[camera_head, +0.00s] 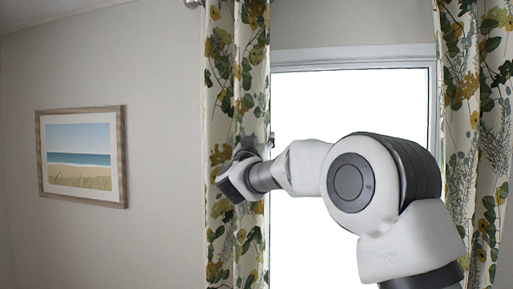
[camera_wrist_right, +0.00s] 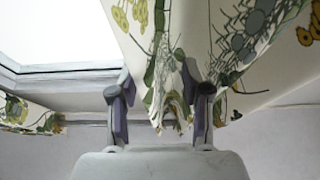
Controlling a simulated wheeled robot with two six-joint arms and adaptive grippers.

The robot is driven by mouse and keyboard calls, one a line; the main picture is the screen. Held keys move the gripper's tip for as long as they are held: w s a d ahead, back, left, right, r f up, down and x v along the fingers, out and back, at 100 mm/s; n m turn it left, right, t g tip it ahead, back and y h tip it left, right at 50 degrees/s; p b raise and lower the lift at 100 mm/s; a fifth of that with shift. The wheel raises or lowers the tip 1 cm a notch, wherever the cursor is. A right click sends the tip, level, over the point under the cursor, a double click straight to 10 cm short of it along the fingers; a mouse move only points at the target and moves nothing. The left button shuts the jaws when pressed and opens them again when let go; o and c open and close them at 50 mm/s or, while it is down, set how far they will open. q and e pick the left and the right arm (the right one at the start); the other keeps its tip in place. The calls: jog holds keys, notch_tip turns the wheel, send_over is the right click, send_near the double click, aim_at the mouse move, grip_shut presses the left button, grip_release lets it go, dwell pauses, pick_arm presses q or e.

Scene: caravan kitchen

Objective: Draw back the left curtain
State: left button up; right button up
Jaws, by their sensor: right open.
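The left curtain (camera_head: 222,60), cream with green and yellow leaves, hangs straight down at the left side of the window in the head view. My right arm reaches across the window to it. My right gripper (camera_head: 246,150) is at the curtain, about mid-height in the picture, its fingertips partly hidden by the wrist. In the right wrist view my right gripper (camera_wrist_right: 160,90) is open, with a fold of the left curtain (camera_wrist_right: 160,70) between its two fingers. I cannot tell whether the fingers touch the cloth. My left gripper is not in view.
The bright window (camera_head: 300,100) stands right of the left curtain. The right curtain (camera_head: 475,110) hangs at the right edge. A framed beach picture (camera_head: 82,157) is on the left wall (camera_head: 160,60). A curtain rod end (camera_head: 193,3) shows at the top.

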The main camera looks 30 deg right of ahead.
jog(key=v, duration=1.1)
jog(key=shift+w+d, duration=0.1)
